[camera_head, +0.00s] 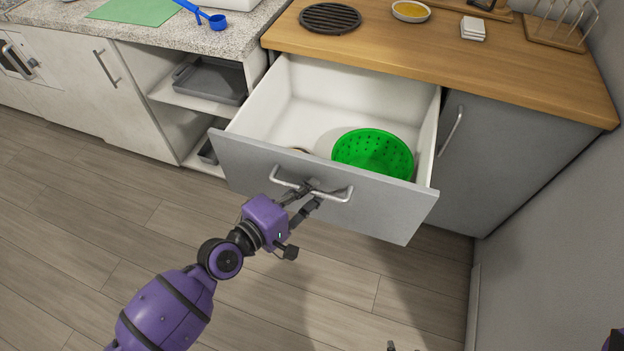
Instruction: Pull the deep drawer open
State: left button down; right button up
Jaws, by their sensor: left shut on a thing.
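The deep drawer (370,203) has a grey front and a white inside, and it stands pulled well out from under the wooden worktop. Its metal bar handle (338,194) is on the front. My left gripper (307,194) is shut on the handle near its middle. A green perforated colander (372,150) sits inside the drawer towards the right. Part of another small item shows behind the drawer front, mostly hidden. Only dark tips of what looks like my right gripper (391,346) show at the bottom edge; its state is unclear.
On the wooden worktop (420,50) are a round black trivet (330,18), a small bowl (411,11), white coasters (473,28) and a rack (556,35). An open shelf with grey trays (210,80) is left of the drawer. The floor in front is clear.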

pick_arm(q)
jog(key=shift+s+a+r, duration=0.15)
jog(key=shift+s+a, duration=0.1)
jog(key=shift+s, duration=0.3)
jog(key=c, duration=1.8)
grip_release()
jog(key=shift+s, duration=0.15)
jog(key=v, duration=1.2)
